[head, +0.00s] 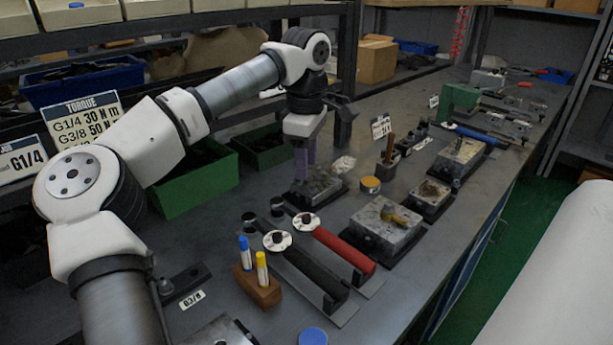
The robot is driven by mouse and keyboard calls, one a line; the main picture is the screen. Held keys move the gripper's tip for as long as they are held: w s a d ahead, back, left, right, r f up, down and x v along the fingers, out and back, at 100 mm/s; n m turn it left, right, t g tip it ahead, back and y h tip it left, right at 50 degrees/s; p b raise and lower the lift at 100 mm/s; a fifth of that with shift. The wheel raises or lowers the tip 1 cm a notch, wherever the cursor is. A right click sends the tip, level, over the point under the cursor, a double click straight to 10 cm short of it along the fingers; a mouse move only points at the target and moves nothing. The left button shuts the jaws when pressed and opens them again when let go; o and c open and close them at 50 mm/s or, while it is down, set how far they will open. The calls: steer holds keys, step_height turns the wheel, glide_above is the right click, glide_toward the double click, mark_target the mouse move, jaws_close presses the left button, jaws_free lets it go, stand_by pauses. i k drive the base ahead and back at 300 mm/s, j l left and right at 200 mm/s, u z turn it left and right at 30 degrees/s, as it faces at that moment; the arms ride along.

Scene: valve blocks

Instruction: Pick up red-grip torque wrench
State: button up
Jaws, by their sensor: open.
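The red-grip torque wrench (345,249) lies on the grey workbench, with a round white dial head at its upper left end and its red grip pointing down and right. A second, black-grip torque wrench (312,275) lies beside it on the left, roughly parallel. My gripper (305,175) is open, pointing down, beyond the red-grip wrench and apart from it. It is over or near a metal valve block (321,186); I cannot tell the exact gap. I see nothing held between its fingers.
A wooden block (258,287) with blue and yellow markers stands left of the wrenches. A large valve block (385,226) sits right of the red grip, and a yellow-topped tin (370,185) is behind. Green bins (196,182) line the left. The workbench (400,285) is bare at front right.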

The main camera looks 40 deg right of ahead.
mark_target(278, 209)
steer(key=k, duration=1)
